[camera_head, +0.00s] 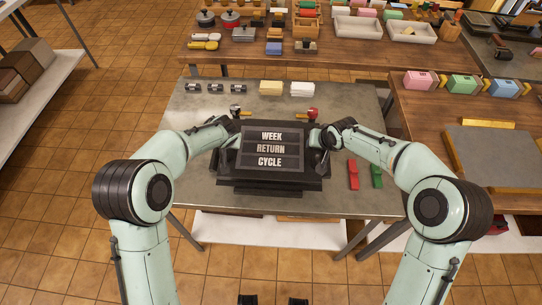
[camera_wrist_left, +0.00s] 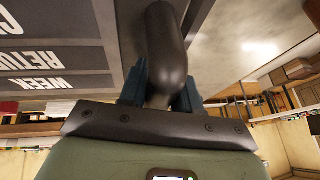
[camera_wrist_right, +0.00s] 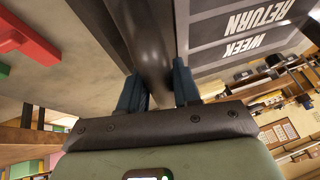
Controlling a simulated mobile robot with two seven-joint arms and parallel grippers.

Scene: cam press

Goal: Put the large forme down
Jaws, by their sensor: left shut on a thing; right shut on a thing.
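The large forme (camera_head: 270,149) is a dark plate with three grey bars reading WEEK, RETURN, CYCLE. In the head view it is over a black press bed (camera_head: 270,188) on the grey metal table; I cannot tell whether it touches the bed. My left gripper (camera_head: 231,131) is at its left side, and in the left wrist view the gripper (camera_wrist_left: 160,85) is shut on a dark rounded handle (camera_wrist_left: 165,45). My right gripper (camera_head: 318,136) is at its right side, and in the right wrist view the gripper (camera_wrist_right: 159,88) is shut on a dark handle (camera_wrist_right: 147,40).
Red (camera_head: 353,175) and green (camera_head: 376,175) pieces lie on the table at right. Small dark blocks (camera_head: 213,88), a yellow stack (camera_head: 271,88) and a white stack (camera_head: 302,89) stand at the back. A red-knobbed tool (camera_head: 312,112) lies behind the forme. The table's left part is clear.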

